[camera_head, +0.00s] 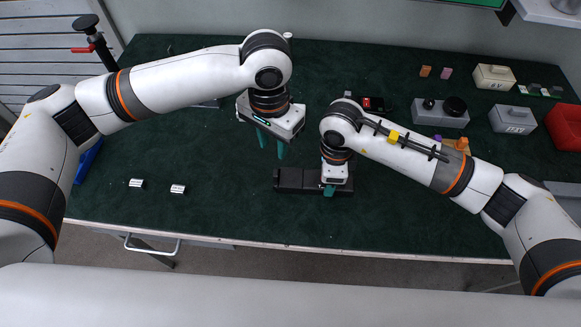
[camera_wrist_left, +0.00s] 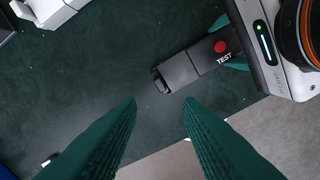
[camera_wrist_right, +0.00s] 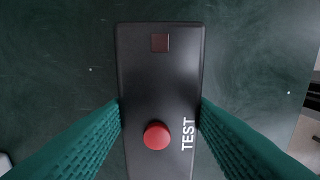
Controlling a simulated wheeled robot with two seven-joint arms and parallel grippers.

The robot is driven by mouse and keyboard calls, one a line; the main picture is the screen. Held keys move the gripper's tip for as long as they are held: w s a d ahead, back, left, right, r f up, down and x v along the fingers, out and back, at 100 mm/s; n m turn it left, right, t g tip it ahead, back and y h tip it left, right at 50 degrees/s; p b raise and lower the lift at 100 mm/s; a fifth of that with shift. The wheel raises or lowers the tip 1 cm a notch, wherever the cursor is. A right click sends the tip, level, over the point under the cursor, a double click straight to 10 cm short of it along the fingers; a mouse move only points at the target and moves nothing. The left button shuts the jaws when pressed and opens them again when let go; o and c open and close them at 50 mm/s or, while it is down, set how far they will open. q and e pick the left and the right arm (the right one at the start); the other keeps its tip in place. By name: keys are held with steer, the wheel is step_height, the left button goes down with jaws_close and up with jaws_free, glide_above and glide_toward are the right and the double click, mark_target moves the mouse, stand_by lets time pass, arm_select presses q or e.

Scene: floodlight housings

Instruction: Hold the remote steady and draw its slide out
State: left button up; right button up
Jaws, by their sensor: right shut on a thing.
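The remote (camera_head: 300,180) is a long black box lying on the dark green table near its front edge. A red button and the word TEST show on it in the left wrist view (camera_wrist_left: 187,68) and the right wrist view (camera_wrist_right: 160,85). My right gripper (camera_head: 329,190) comes down over its right part, and its teal fingers touch both long sides. My left gripper (camera_head: 271,147) is open and empty, above the table, behind and left of the remote. A small end piece (camera_wrist_left: 160,83) with a notch shows at the remote's free end. I cannot tell whether the slide is out.
Two small silver pieces (camera_head: 178,188) lie at the left. Grey boxes (camera_head: 440,113), a cream box (camera_head: 494,78) and a red bin (camera_head: 565,127) stand at the back right.

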mark_target(275, 172)
arm_select(q)
step_height(275, 172, down, 10)
steer(key=n, duration=0.6)
steer(key=shift+f, duration=0.1)
stand_by(0.3)
jaws_close()
